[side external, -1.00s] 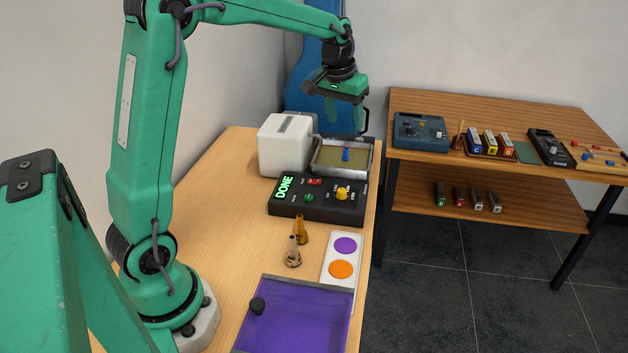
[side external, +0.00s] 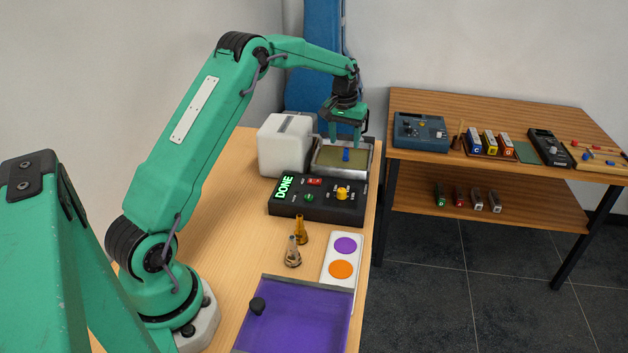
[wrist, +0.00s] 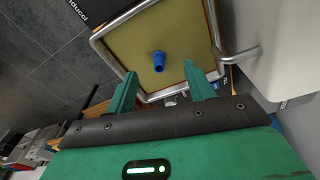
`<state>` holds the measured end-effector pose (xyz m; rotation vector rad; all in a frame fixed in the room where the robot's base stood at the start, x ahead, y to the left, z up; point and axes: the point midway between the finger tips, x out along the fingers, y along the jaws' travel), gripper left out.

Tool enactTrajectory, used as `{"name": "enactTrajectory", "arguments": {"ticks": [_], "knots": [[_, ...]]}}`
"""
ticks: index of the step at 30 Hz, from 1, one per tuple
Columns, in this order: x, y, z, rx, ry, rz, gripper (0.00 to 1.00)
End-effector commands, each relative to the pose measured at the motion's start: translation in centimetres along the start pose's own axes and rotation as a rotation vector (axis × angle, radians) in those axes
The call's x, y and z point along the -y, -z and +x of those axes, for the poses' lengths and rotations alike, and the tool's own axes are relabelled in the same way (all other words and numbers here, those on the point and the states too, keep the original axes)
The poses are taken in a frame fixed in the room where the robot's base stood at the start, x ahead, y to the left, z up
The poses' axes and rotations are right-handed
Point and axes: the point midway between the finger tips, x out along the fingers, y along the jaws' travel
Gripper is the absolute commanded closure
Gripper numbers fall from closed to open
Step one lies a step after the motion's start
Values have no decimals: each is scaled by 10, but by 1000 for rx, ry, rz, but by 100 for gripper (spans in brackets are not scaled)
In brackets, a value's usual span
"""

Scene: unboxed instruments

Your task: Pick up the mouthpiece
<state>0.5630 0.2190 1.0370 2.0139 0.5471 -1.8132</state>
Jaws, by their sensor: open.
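A small blue mouthpiece (side external: 346,154) stands in a metal-rimmed tray (side external: 324,168) with an olive floor. In the wrist view the blue mouthpiece (wrist: 159,62) shows beyond my fingertips, in line with the gap between them. My gripper (side external: 346,142) is open and empty, pointing down above the tray. A gold mouthpiece (side external: 301,230) and a silver mouthpiece (side external: 292,252) stand upright on the wooden table, well in front of the tray.
A white box (side external: 284,147) stands left of the tray. A black panel (side external: 317,208) with a lit DONE sign and knobs lies in front of it. A purple-lidded box (side external: 300,318) and a card with coloured discs (side external: 331,259) are nearer. The table's left part is clear.

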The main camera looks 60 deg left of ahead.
Motion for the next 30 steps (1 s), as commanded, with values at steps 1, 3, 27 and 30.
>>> {"name": "enactTrajectory", "arguments": {"ticks": [1,3,27,30], "knots": [[0,0,1,0,0,0,47],[0,0,4,1,0,0,47],[-1,1,52,2,0,1,47],[-1,1,64,1,0,1,47]]}}
